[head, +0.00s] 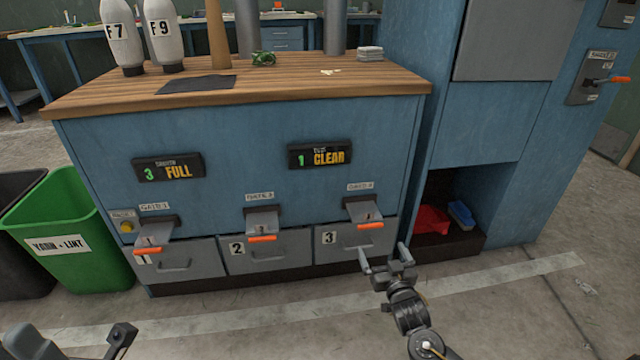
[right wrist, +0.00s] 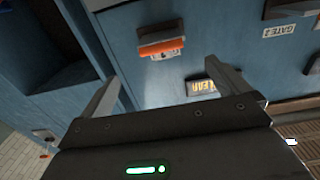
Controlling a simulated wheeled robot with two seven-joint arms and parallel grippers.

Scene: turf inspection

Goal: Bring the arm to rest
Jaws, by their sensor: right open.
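My right arm comes up from the lower right in the head view. Its gripper (head: 384,253) is open and empty, in front of the cabinet just right of drawer 3 (head: 340,252). In the right wrist view the open fingers (right wrist: 160,72) stand wide apart with nothing between them. The orange-edged gate lever (right wrist: 161,46) shows beyond them; I see no contact. My left gripper (head: 122,337) shows only in part at the lower left, low and apart from the cabinet; its jaw opening cannot be made out.
The blue cabinet (head: 240,130) carries displays reading 3 FULL (head: 169,167) and 1 CLEAR (head: 319,155). Orange-edged gate levers stick out above drawers 1, 2 and 3. A green bin (head: 75,225) stands left. A recess holds a red cloth (head: 432,220).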

